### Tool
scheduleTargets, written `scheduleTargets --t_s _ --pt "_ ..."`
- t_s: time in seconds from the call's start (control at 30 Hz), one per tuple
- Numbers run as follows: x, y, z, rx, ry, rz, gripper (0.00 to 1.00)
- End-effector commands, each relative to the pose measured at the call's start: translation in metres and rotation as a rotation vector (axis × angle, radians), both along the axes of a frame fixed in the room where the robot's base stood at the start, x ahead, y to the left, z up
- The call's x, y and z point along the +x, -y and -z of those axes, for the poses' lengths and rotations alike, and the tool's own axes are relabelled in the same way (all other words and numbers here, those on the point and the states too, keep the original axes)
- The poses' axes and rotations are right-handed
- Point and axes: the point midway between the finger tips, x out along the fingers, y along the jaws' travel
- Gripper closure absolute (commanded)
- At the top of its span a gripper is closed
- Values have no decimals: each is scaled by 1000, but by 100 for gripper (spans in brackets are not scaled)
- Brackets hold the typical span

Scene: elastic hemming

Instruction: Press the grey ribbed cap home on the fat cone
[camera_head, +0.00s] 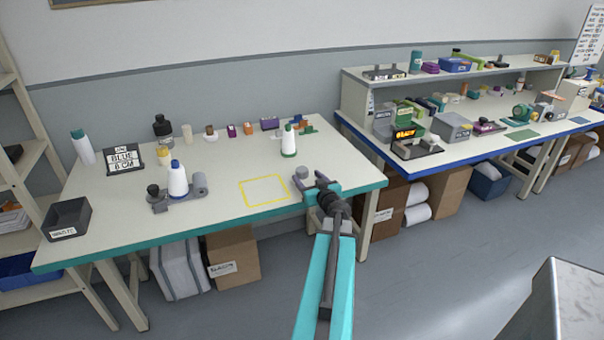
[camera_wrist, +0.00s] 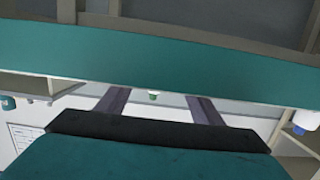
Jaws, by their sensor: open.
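A fat white cone with a blue tip (camera_head: 177,180) stands upright in a grey holder (camera_head: 160,206) on the left table. A slimmer white cone with green tip and base (camera_head: 289,141) stands further right. A small grey cylinder (camera_head: 302,172), possibly the grey ribbed cap, shows beside my gripper (camera_head: 316,184) at the table's front right; its ribs are too small to make out. My gripper is open. In the wrist view its two fingers (camera_wrist: 158,104) are spread, with nothing visibly held between them. I cannot tell whether they touch the grey cylinder.
A yellow-outlined square (camera_head: 264,191) lies empty on the table (camera_head: 225,170) left of my gripper. A dark bin (camera_head: 68,219), a sign (camera_head: 123,157) and several spools line the left and back. A second bench (camera_head: 470,150) stands at right.

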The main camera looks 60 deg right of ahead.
Motion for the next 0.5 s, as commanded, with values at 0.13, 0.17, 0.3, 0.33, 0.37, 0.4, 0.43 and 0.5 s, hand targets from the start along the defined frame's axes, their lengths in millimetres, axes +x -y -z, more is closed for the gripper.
scheduleTargets --t_s 0.13,0.17,0.3,0.33,0.37,0.4,0.43,0.5 --pt "0 0 0 0 0 0 40" --pt "0 0 0 0 0 1 40" --pt "0 1 0 0 0 1 40" --pt "1 1 0 0 0 1 40" --pt "2 2 0 0 0 0 40" --pt "4 3 0 0 0 0 40" --pt "5 4 0 0 0 0 40" --pt "10 6 0 0 0 0 40"
